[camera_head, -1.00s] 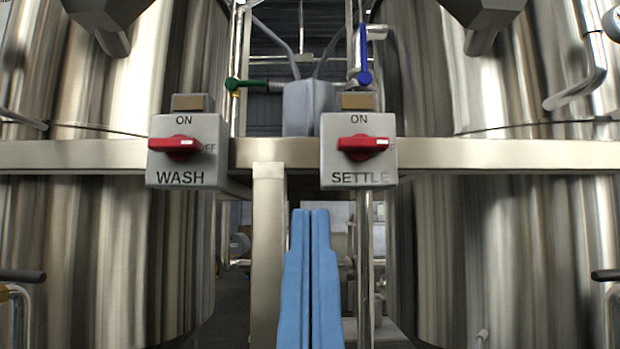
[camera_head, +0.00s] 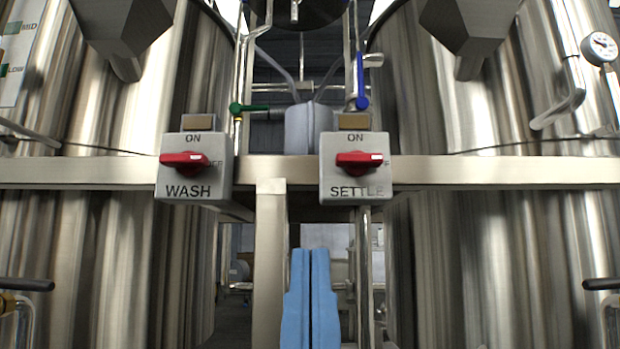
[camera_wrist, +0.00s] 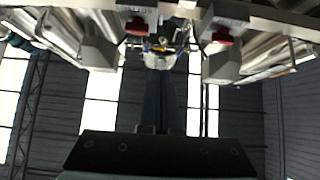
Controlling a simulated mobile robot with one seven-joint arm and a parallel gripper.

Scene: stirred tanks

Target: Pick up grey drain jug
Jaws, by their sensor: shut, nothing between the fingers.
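A grey jug-like container (camera_head: 308,130) stands behind the metal rail in the head view, between the two switch boxes. Its lower part is hidden by the rail, and thin hoses run to its top. My gripper (camera_head: 310,252) has two blue fingers side by side, pointing up, with only a thin dark line between them. It is empty and appears below the rail and the container in the picture, apart from the container. In the wrist view, the fingers (camera_wrist: 165,85) look dark and together. A pale object (camera_wrist: 158,60) shows beyond their tips; I cannot tell whether it is the jug.
A WASH switch box (camera_head: 194,168) and a SETTLE switch box (camera_head: 355,168), both with red handles, are on the rail (camera_head: 500,172). Large steel tanks stand left (camera_head: 100,260) and right (camera_head: 480,260). A green-handled valve (camera_head: 248,108) and a blue-handled valve (camera_head: 361,85) flank the container.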

